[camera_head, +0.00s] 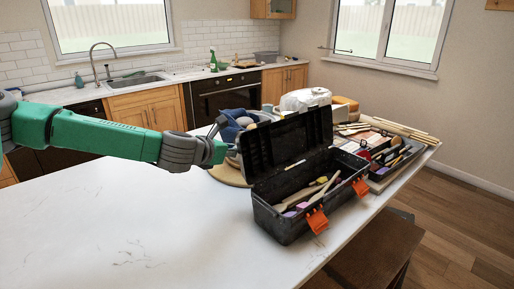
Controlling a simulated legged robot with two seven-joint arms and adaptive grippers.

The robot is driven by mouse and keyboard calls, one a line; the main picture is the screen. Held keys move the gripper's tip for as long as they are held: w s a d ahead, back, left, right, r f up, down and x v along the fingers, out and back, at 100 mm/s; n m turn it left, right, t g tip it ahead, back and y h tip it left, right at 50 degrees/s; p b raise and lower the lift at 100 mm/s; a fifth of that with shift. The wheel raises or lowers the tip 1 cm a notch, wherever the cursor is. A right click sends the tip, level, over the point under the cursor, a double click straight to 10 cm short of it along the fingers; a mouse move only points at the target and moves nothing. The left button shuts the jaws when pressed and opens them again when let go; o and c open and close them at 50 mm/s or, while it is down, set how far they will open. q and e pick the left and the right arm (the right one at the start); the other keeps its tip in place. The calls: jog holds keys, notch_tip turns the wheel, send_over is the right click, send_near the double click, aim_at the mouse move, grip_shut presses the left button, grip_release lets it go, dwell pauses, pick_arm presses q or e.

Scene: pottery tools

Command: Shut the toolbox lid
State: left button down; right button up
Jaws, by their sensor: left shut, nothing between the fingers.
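A black toolbox (285,226) with orange latches stands on the white table, with wooden tools and small coloured pieces inside. Its lid (287,144) is open and stands upright at the back. My left gripper (231,150) comes in from the left and is shut. Its tip is close to the left edge of the lid; I cannot tell whether it touches. My right gripper is not in view.
A black tray (385,160) with tools sits right of the toolbox, with boards and wooden sticks (404,130) behind. A white bag (306,98) stands behind the lid. The left part of the table (110,225) is clear. A dark bench (372,250) stands below the front right edge.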

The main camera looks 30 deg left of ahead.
aim_at(238, 145)
pick_arm(q)
jog(key=d+r, duration=0.1)
jog(key=d, duration=0.1)
jog(key=s+d+r, duration=0.1)
jog(key=r, duration=0.1)
jog(key=shift+s+d+p, duration=0.1)
jog(key=shift+d+p, duration=0.25)
jog(key=shift+s+d+r, duration=0.2)
jog(key=shift+s+d, duration=0.05)
jog(key=shift+d, duration=0.45)
jog(key=shift+s+d+r, duration=0.2)
jog(key=shift+d, duration=0.45)
jog(key=shift+s+d+r+b, duration=0.1)
jog(key=shift+s+d+b, duration=0.1)
jog(key=shift+d, duration=0.35)
jog(key=shift+s+d+b, duration=0.15)
jog(key=shift+d+b, duration=0.05)
jog(key=shift+d, duration=0.3)
jog(key=shift+r, duration=0.1)
jog(key=s+r+p, duration=0.6)
jog(key=r, duration=0.1)
jog(key=shift+s+r, duration=0.25)
jog(key=shift+r, duration=0.1)
